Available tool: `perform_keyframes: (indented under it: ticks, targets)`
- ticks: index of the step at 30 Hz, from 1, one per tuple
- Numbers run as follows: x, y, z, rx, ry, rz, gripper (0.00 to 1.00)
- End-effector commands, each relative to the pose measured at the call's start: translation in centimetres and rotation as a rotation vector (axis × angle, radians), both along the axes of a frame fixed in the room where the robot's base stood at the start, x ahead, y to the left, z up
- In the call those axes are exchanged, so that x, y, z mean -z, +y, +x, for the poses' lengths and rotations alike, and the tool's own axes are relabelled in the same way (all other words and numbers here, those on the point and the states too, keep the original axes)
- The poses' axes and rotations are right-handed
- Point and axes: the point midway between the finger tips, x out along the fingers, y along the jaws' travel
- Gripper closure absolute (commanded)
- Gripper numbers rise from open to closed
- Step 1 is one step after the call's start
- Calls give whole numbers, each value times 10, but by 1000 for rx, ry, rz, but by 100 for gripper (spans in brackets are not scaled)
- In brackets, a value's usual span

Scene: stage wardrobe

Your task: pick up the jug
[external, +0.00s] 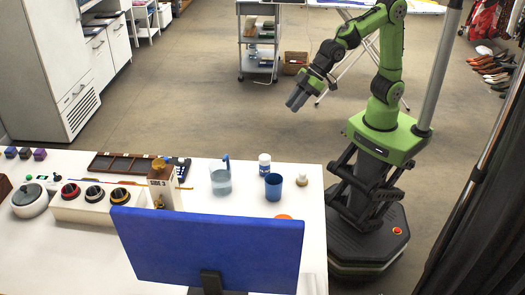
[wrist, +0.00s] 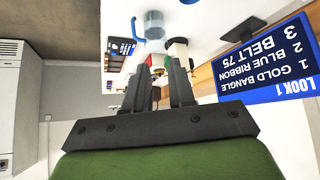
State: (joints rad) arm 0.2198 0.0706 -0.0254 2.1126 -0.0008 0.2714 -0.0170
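The jug (external: 221,182) is clear, with a bluish tint and a blue handle. It stands upright on the white table (external: 312,235), behind the blue board. In the wrist view the jug (wrist: 155,26) shows near the top, beyond my fingertips, with its blue handle on the left. My gripper (external: 297,101) is raised over the floor behind the table, well apart from the jug. In the wrist view my gripper (wrist: 158,68) has its two dark fingers apart with nothing held between them.
A blue cup (external: 273,187), a white bottle (external: 264,164) and a small pale item (external: 302,180) stand right of the jug. A boxy stand (external: 160,183) and brown tray (external: 122,165) are left. The blue board (external: 205,248), lettered in the wrist view (wrist: 265,65), stands in front.

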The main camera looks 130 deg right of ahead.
Motion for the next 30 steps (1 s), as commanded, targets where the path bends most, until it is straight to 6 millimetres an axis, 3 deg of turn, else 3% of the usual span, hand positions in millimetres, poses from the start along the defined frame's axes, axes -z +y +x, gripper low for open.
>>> perform_keyframes:
  ticks: [1,3,6,13,21,30]
  targets:
    - [40,-22,24,33,-6,-7,76]
    - [74,-49,52,67,-37,-22,76]
    - [111,-76,76,101,-69,-41,76]
    - [140,-96,99,117,-89,-52,76]
    - [188,-113,142,117,-87,-52,76]
    - [219,-127,171,115,-88,-52,76]
